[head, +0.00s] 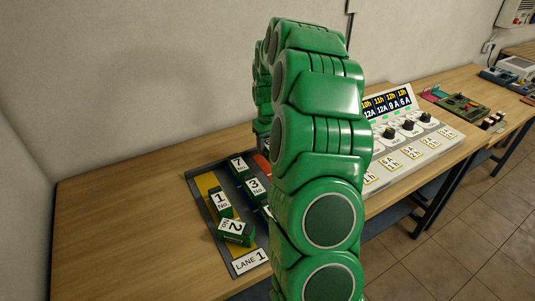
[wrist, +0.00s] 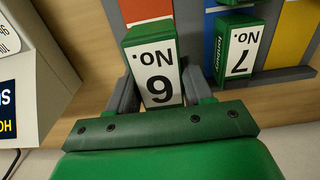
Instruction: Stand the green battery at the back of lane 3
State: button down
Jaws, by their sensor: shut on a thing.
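My gripper (wrist: 160,92) is shut on a green battery (wrist: 160,72) with a white label, upside down in the wrist view, its digit reading as 6 or 9. The battery is at the end of an orange lane strip (wrist: 145,9) of the grey lane tray (head: 192,185). I cannot tell whether its base touches the tray. Another green battery marked 7 (wrist: 238,55) is beside it at the end of the blue lane, also seen in the head view (head: 239,167). My arm hides the gripper and held battery in the head view.
Batteries marked 1 (head: 221,203), 2 (head: 236,231) and 3 (head: 254,187) are on the tray; number 2 is tilted or lying. A lane 1 sign (head: 250,262) is at the front. A white control panel (head: 413,145) stands to the right. Bare wood lies left of the tray.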

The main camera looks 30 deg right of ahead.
aim_at(268, 147)
jog(key=shift+w+d+f, duration=0.2)
jog(key=shift+w+f, duration=0.35)
jog(key=shift+f, duration=0.2)
jog(key=shift+w+d+f, duration=0.2)
jog(key=shift+w+f, duration=0.3)
jog(key=shift+f, duration=1.55)
jog(key=shift+f, duration=0.1)
jog(key=shift+c, duration=2.3)
grip_release()
